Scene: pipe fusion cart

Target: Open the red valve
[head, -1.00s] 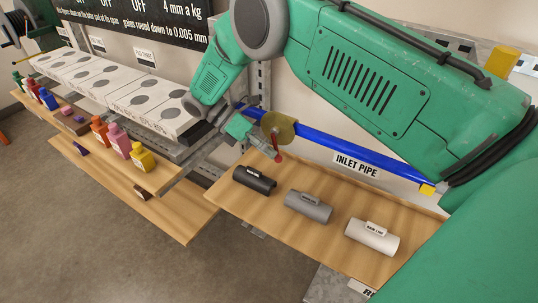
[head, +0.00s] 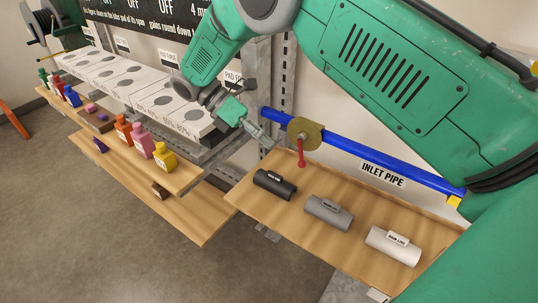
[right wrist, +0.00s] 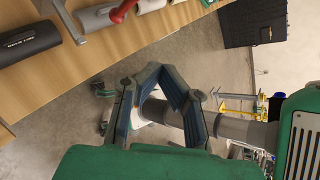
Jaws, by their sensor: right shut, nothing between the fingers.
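The red valve is a red lever (head: 301,155) hanging down from a brass disc (head: 304,134) on the blue inlet pipe (head: 350,152). Part of the red lever also shows at the top of the right wrist view (right wrist: 123,11). My right gripper (head: 270,142) is just left of the disc and lever in the head view, with a small gap to the lever. Its fingertips meet in the right wrist view (right wrist: 161,68) with nothing between them. My left gripper is in neither view.
A wooden shelf (head: 335,250) below the pipe holds a black cylinder (head: 274,184), a grey cylinder (head: 328,212) and a white cylinder (head: 392,245). A metal upright (head: 283,75) stands behind my gripper. Coloured bottles (head: 142,142) and white boxes fill the shelves at left.

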